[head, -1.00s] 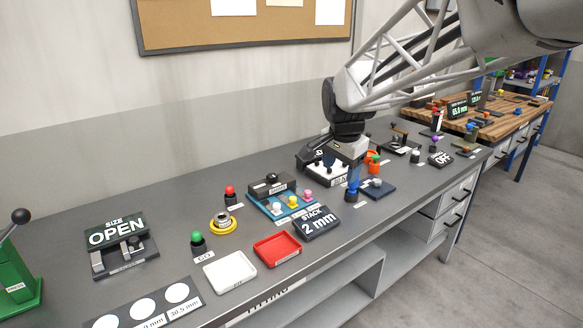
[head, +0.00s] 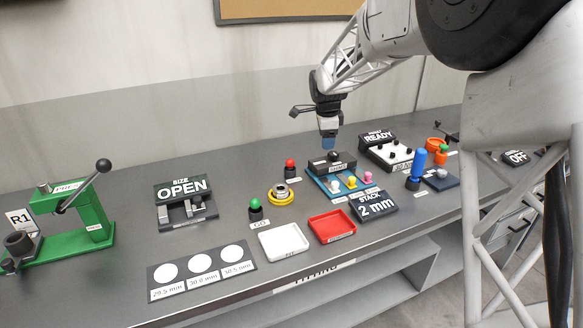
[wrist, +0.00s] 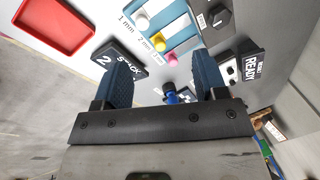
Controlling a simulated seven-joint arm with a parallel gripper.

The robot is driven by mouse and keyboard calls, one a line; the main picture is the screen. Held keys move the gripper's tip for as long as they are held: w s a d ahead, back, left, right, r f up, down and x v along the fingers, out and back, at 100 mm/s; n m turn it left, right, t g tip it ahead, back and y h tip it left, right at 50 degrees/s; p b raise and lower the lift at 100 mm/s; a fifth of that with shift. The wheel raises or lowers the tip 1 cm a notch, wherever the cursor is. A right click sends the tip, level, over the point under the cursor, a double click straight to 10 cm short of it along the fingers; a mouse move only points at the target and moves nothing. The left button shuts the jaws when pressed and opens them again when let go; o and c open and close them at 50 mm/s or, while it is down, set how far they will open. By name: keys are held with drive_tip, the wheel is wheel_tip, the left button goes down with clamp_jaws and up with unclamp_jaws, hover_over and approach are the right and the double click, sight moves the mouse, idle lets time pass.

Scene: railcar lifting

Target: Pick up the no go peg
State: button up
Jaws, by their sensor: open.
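A peg with a red knob (head: 290,168) stands upright in a dark holder at the back of the bench; its label is too small to read, and it seems to be the no go peg. A similar peg with a green knob (head: 255,205) stands nearer the front, beside a label that reads GO. My gripper (head: 327,146) is open and empty, above and to the right of the red-knobbed peg, over the tray with coloured knobs. In the wrist view its blue fingers (wrist: 163,68) are apart. The red-knobbed peg does not show there.
A yellow-based ring (head: 281,193) sits between the pegs. White (head: 283,241) and red (head: 332,226) trays lie in front. A blue tray with coloured knobs (head: 335,193), the 2 mm sign (head: 375,206) and a blue-handled item (head: 417,167) stand to the right.

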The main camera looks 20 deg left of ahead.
sight(289, 160)
drive_tip(key=w+a+f+m, duration=0.1)
drive_tip(key=w+a+f, duration=0.1)
drive_tip(key=a+f, duration=0.2)
drive_tip(key=w+a+f+m, duration=0.2)
drive_tip(key=a+f, duration=0.3)
drive_tip(key=a, duration=0.6)
drive_tip(key=shift+w, duration=0.5)
drive_tip(key=shift+a, duration=0.1)
drive_tip(key=shift+x, duration=1.3)
drive_tip(key=shift+f, duration=0.1)
drive_tip(key=shift+x, duration=2.55)
drive_tip(key=shift+w, duration=0.1)
drive_tip(key=c, duration=1)
